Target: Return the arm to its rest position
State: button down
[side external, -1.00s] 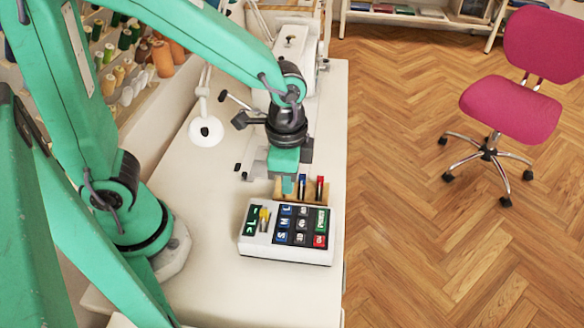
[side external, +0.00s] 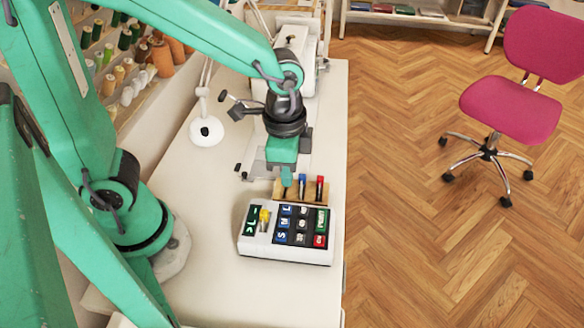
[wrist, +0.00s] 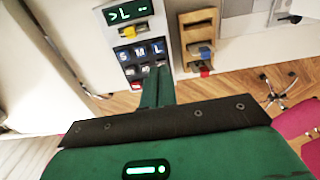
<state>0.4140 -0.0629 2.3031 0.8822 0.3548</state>
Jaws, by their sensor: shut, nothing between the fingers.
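My arm is green and reaches over a white work table (side external: 205,220). My gripper (side external: 286,177) points down, shut and empty, above the table just behind a white keypad box. In the wrist view my gripper (wrist: 155,88) shows as closed green fingers, with the keypad box (wrist: 118,50) beyond them. The keypad box (side external: 285,256) has dark keys marked with letters such as S, M and L, some green and red keys, and a small yellow piece (side external: 264,219). In the wrist view its display (wrist: 130,12) reads ">L --".
A wooden holder (side external: 310,196) with red and blue pieces stands close by my gripper, behind the keypad. A white sewing machine (side external: 297,50) and a white lamp (side external: 206,131) stand farther back. Thread spools (side external: 135,75) line the left. A pink chair (side external: 510,103) stands on the wooden floor.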

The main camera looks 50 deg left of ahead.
jog(key=s+a+r+n+t, duration=0.4)
jog(key=a+r+n, duration=0.4)
jog(key=a+r, duration=0.2)
jog(key=shift+s+a+r+n+t, duration=0.4)
jog(key=shift+a+t, duration=0.3)
jog(key=shift+a, duration=0.25)
